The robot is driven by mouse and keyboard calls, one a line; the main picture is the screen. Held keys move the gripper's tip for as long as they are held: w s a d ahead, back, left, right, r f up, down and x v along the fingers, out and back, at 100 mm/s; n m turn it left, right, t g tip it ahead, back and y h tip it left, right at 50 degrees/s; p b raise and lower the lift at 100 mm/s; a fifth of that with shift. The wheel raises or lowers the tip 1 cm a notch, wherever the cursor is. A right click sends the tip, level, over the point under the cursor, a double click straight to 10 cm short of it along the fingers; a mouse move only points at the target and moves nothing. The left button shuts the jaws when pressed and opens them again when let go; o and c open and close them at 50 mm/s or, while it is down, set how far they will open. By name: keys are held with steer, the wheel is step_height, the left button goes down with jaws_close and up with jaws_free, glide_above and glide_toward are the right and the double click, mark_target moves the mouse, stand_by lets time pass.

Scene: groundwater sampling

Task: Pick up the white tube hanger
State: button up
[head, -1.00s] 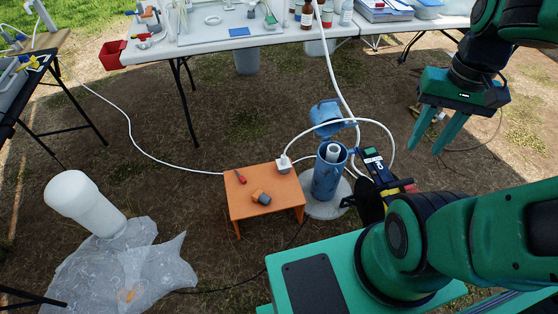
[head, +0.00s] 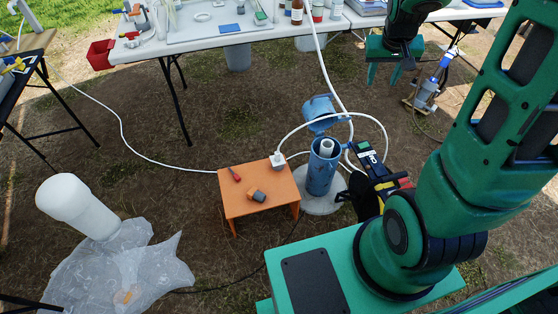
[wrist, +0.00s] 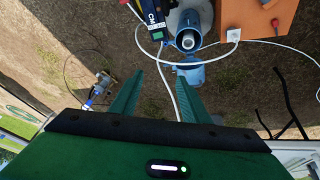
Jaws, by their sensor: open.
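A small white block with a white tube joined to it sits on the far right corner of the orange stool; it looks like the tube hanger (head: 277,158). It also shows in the wrist view (wrist: 233,34) near the upper right. From it the tube arcs over the blue well pipe (head: 322,172), whose blue cap is swung open. My gripper (head: 384,76) is open and empty, raised in front of the long table's right part and well apart from the hanger. In the wrist view its fingers (wrist: 158,84) are spread, with ground and tube beyond them.
The orange stool (head: 245,204) also holds a red-handled tool (head: 235,174) and a small grey-orange item (head: 256,195). A black-and-yellow instrument (head: 374,171) stands right of the well. A white table (head: 190,54) crosses the back. A white cylinder (head: 75,202) is at left.

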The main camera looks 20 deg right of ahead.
steer(key=w+a+f+n+t, duration=0.2)
steer(key=w+a+f+t, duration=0.15)
steer(key=w+f, duration=0.85)
steer(key=w+a+f+n+t, duration=0.3)
steer(key=w+f, duration=0.6)
steer(key=w, duration=0.7)
steer(key=w+a+f+t+y, duration=0.1)
steer(key=w+a+f+t, duration=0.1)
steer(key=a+f, duration=0.4)
steer(key=w+a+f+t+y, duration=0.1)
steer(key=w+a+f, duration=0.15)
steer(key=f, duration=0.55)
steer(key=t+y, duration=0.2)
steer(key=t, duration=0.2)
glide_above(278, 156)
steer(key=w+d, duration=0.2)
steer(key=shift+g, duration=0.25)
step_height(278, 156, down, 15)
steer(key=shift+r, duration=0.15)
steer(key=shift+t, duration=0.8)
steer(key=s+f, duration=0.1)
steer(key=s, duration=0.1)
steer(key=s+a+f, duration=0.1)
steer(key=s+f, duration=0.3)
steer(key=s, duration=0.1)
steer(key=shift+a, duration=0.25)
steer(key=w, duration=1)
steer(key=shift+w+a+f, duration=0.15)
steer(key=shift+a, duration=0.1)
jaws_close()
